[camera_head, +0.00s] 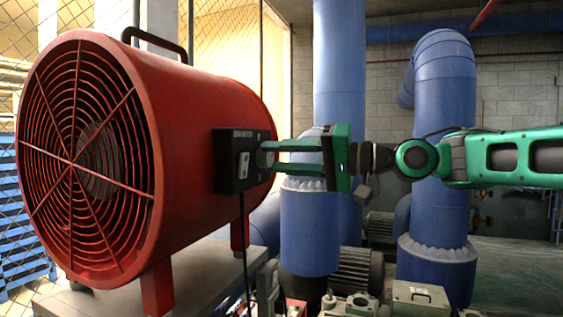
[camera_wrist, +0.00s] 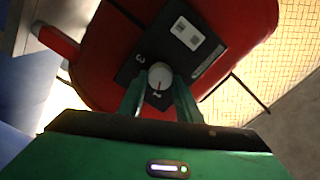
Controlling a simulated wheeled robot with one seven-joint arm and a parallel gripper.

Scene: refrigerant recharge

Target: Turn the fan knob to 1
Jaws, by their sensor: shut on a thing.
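The red drum fan (camera_head: 190,110) stands at the left of the head view, with a black control box (camera_head: 228,180) on its side. In the wrist view the box (camera_wrist: 128,72) carries a round pale knob (camera_wrist: 160,74) with a red pointer line, which points toward the lower edge of the box. A "3" shows left of the knob; the mark below the knob is too small to read. My gripper (camera_head: 262,155) reaches the box from the right, its two green fingers on either side of the knob and shut on it. In the head view the fingers hide the knob.
A black cable (camera_head: 245,245) hangs from the box. Large blue pipes (camera_head: 340,80) stand behind my gripper, with another blue pipe (camera_head: 440,130) to the right. Valves and a grey box (camera_head: 420,297) sit low in front. A wire fence (camera_head: 225,45) is behind the fan.

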